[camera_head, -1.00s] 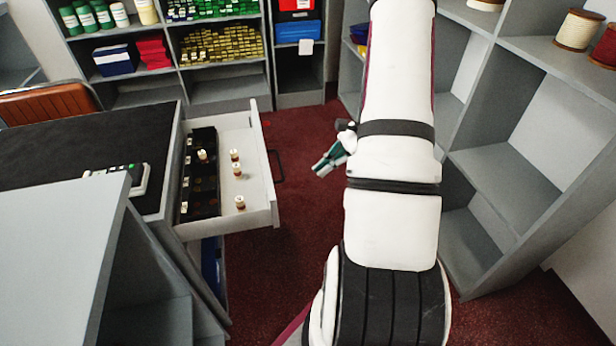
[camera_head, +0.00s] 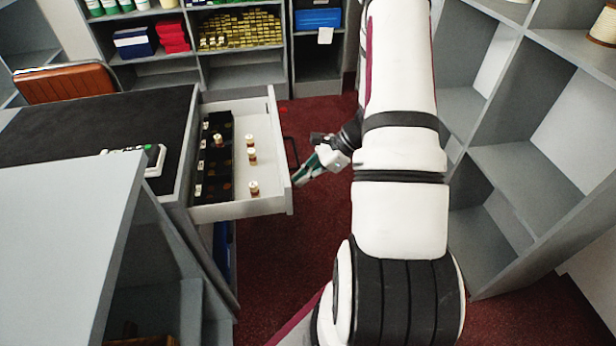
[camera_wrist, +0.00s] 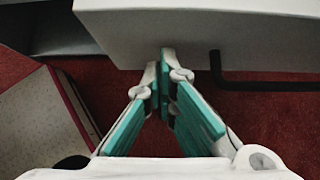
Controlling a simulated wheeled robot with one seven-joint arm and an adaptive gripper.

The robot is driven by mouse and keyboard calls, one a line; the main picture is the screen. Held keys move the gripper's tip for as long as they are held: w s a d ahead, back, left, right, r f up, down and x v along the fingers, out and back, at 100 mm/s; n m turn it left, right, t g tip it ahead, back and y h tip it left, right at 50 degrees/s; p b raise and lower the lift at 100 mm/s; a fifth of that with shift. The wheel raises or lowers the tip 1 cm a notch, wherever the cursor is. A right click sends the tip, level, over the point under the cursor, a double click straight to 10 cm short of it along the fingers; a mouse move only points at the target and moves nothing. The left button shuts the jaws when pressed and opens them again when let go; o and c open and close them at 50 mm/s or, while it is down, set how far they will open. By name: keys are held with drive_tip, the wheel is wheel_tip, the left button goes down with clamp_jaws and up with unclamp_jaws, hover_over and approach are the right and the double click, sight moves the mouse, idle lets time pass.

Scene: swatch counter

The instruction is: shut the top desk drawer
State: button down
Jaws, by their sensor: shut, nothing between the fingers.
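The top desk drawer (camera_head: 240,207) is pulled out to the right of the desk (camera_head: 95,117) in the head view. My gripper (camera_head: 297,182) is shut and empty, just outside the drawer's front panel (camera_head: 280,150), near its dark handle (camera_head: 291,152). In the wrist view, my gripper's fingertips (camera_wrist: 165,62) are together close below the white drawer front (camera_wrist: 200,35). The dark handle (camera_wrist: 262,85) is to their right. I cannot tell whether the fingertips touch the panel.
The drawer holds a black divided tray (camera_head: 213,160) and several small spools (camera_head: 252,155). A lower drawer with blue contents (camera_head: 222,250) is below. Grey shelves (camera_head: 520,170) stand at the right.

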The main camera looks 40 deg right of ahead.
drive_tip(key=w+a+b, duration=0.2)
drive_tip(key=w+a, duration=0.2)
drive_tip(key=a, duration=0.3)
drive_tip(key=w+a+b, duration=0.2)
drive_tip(key=w+a, duration=0.3)
drive_tip(key=a, duration=0.2)
drive_tip(key=w+a+b, duration=0.2)
drive_tip(key=w+a, duration=0.3)
drive_tip(key=a, duration=0.2)
drive_tip(key=shift+w+a, duration=0.15)
drive_tip(key=shift+w, duration=0.05)
drive_tip(key=shift+w+a, duration=0.25)
drive_tip(key=shift+a, duration=0.15)
drive_tip(key=shift+a+r, duration=0.1)
